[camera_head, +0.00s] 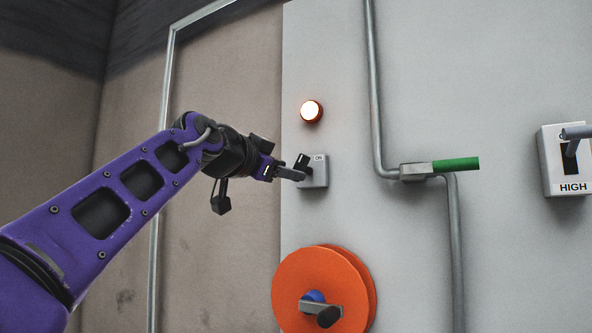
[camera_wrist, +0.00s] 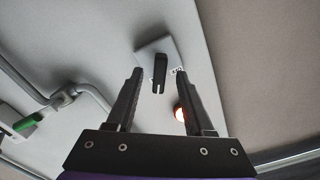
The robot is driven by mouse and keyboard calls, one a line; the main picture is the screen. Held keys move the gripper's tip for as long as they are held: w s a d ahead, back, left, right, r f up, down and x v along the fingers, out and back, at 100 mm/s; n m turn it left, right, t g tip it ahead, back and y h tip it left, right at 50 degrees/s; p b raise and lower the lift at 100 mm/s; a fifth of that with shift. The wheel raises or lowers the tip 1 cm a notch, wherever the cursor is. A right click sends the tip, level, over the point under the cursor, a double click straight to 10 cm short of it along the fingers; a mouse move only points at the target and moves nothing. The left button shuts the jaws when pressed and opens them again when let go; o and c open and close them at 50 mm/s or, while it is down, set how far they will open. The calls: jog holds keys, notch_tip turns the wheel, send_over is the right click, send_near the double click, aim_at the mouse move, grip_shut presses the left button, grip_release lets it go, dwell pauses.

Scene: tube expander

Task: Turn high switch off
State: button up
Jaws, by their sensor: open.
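A small grey switch box (camera_head: 318,172) marked ON sits on the light grey panel. My gripper (camera_head: 301,170) is right at its front, coming from the left. In the wrist view the switch plate (camera_wrist: 153,46) lies just beyond my fingertips. Its dark lever (camera_wrist: 160,70) stands between my two spread fingers, with a visible gap on each side. My gripper (camera_wrist: 158,76) is open and holds nothing. A larger white box (camera_head: 567,186) labelled HIGH, with a grey lever (camera_head: 577,132), is at the far right of the head view, away from my gripper.
A lit lamp (camera_head: 311,111) is above the small switch; it also shows in the wrist view (camera_wrist: 180,113). An orange wheel (camera_head: 353,270) is below. A valve with a green handle (camera_head: 456,164) sits on a pipe (camera_head: 377,90) to the right.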

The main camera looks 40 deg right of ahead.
aim_at(297, 181)
jog(key=shift+x, duration=2.45)
grip_shut()
